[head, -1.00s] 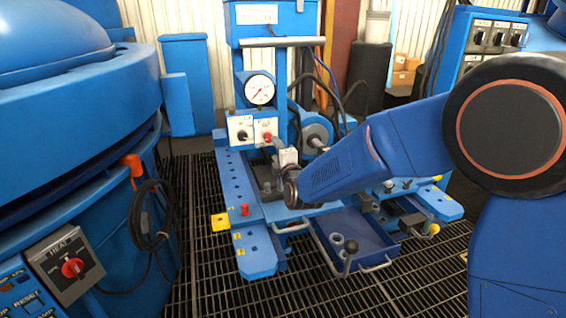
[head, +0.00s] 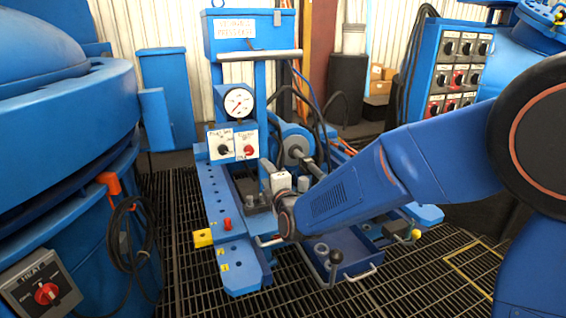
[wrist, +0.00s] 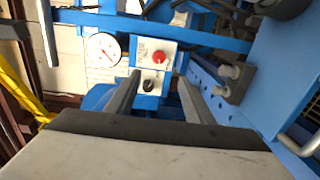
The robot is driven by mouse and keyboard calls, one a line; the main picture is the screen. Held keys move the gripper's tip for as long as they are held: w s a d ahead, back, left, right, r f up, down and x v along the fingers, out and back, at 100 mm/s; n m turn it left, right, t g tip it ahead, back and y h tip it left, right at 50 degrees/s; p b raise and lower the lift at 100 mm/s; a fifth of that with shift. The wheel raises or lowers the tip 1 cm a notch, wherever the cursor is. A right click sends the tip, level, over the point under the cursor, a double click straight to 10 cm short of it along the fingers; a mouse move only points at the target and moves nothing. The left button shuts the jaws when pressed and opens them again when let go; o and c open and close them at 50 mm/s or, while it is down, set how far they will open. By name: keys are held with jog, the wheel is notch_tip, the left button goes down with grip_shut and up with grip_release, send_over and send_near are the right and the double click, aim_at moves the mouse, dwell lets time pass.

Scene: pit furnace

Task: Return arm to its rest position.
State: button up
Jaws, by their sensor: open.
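My arm reaches in from the right in the head view, and its wrist end hangs in front of the blue press stand (head: 250,36). My gripper (wrist: 157,88) shows in the wrist view with its two fingers apart and nothing between them. Beyond the fingers is a white panel (wrist: 143,52) with a red knob (wrist: 157,57) and a black knob (wrist: 148,86). A round gauge (wrist: 103,50) is to its left. In the head view the fingers are mostly hidden by my wrist and hard to make out. The gauge (head: 239,102) stands above the knob panels there.
A blue furnace (head: 60,120) with a hanging cable (head: 125,235) and a heat switch box (head: 42,291) fills the left. A blue tray (head: 350,246) lies below my forearm. A control cabinet (head: 462,65) stands at the back right. Grated floor (head: 410,285) shows in front.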

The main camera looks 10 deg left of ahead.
jog(key=s+d+r+m+g+h, duration=0.15)
jog(key=d+m, duration=0.25)
jog(key=d, duration=0.6)
jog(key=s+d+m+g+h, duration=0.1)
jog(key=s+d+m+h, duration=0.2)
jog(key=d, duration=0.7)
jog(key=s+d+r+m+g+h, duration=0.1)
jog(key=s+d+m+g, duration=0.3)
jog(key=d, duration=0.6)
jog(key=s+d+f+m+g+h, duration=0.1)
jog(key=s+d+f+m+h, duration=0.1)
jog(key=s+d+m, duration=0.5)
jog(key=s+d+f+m+g+h, duration=0.2)
jog(key=s+d+f+m, duration=0.2)
jog(key=s+d, duration=0.9)
jog(key=s+m, duration=0.2)
jog(key=s, duration=0.3)
jog(key=shift+s+d+m, duration=0.2)
jog(key=shift+s+m, duration=0.1)
jog(key=shift+m, duration=0.1)
